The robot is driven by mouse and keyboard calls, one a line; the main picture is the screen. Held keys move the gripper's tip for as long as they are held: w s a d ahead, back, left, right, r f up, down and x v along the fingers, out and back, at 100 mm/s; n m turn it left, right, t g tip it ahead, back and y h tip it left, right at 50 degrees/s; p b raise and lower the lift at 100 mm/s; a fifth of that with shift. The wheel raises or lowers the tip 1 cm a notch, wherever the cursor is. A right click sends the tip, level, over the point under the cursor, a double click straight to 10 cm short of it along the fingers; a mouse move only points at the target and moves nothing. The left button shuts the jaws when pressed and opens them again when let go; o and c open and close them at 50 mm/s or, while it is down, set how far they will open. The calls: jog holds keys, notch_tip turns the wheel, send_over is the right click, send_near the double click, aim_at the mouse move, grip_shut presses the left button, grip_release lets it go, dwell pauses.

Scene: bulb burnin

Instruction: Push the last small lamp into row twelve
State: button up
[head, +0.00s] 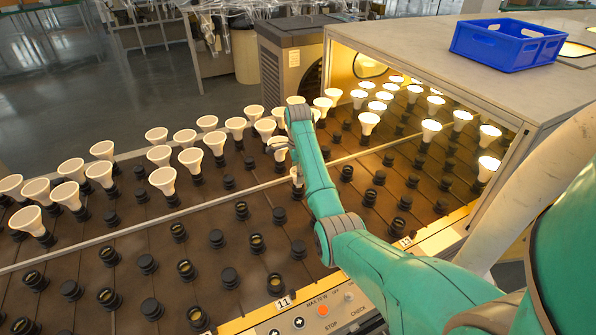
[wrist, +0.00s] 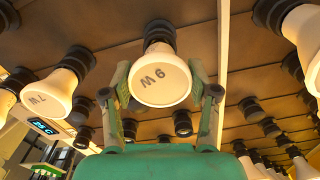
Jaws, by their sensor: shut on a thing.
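The small lamp (wrist: 162,82) is white, cone-shaped and marked "9 W"; it sits between the two fingers of my gripper (wrist: 160,88) in the wrist view. Its narrow end meets a black socket (wrist: 158,32) at the brown rack; I cannot tell how deep it is seated. In the head view my gripper (head: 288,150) is low over the rack's middle, mostly hidden behind my green arm. The row labels "11" (head: 284,301) and "13" (head: 405,241) show on the rack's front edge.
Many white lamps (head: 163,179) stand in the left and back rows. Lit lamps (head: 431,127) stand under the hood (head: 430,45) at right. A blue crate (head: 508,44) sits on the hood. Empty black sockets (head: 186,269) fill the front. Another lamp (wrist: 58,88) is beside the held one.

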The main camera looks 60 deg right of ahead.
jog(key=shift+f, duration=0.45)
jog(key=o, duration=1.2)
jog(key=shift+o, duration=0.2)
